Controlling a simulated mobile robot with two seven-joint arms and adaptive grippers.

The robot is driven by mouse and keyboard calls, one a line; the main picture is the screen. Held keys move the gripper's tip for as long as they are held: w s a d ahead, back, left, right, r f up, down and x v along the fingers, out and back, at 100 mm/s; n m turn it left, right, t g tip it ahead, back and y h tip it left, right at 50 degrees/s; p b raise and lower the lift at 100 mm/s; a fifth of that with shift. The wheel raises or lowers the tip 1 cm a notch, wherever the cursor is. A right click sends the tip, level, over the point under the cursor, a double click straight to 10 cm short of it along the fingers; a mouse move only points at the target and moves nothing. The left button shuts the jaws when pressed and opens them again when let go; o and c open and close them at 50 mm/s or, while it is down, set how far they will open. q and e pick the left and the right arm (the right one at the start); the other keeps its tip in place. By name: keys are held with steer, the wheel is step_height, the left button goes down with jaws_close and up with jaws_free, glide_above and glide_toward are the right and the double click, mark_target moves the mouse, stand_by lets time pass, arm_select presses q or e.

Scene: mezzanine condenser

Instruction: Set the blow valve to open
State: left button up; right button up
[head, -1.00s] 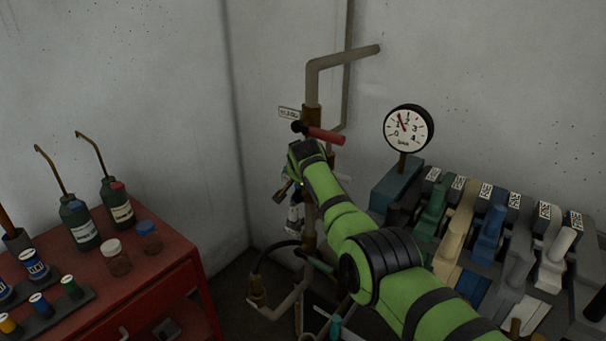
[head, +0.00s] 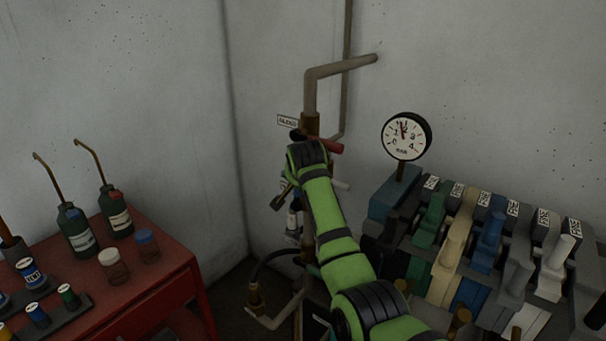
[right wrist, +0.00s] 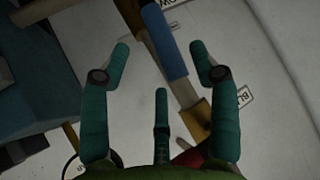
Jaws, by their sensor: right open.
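The blow valve is a brass body (head: 310,123) on the grey vertical pipe, with a red lever (head: 330,147) pointing right across the pipe. A small label (head: 288,121) is on the wall to its left. My right arm covers part of the lever, and my right gripper's fingers are not clear in the head view. In the right wrist view my right gripper (right wrist: 161,62) has its teal fingers spread and empty. Beyond them are a blue sleeve (right wrist: 165,45), a brass fitting (right wrist: 197,120) and part of the red lever (right wrist: 189,157), apart from the fingertips as far as I can tell.
A round gauge (head: 406,137) stands right of the pipe, above a bank of coloured levers (head: 458,240). A red cabinet (head: 165,275) with bottles and jars is at left. The wall around the label is clear.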

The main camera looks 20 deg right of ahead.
steer(key=v, duration=0.6)
steer(key=shift+a, duration=0.1)
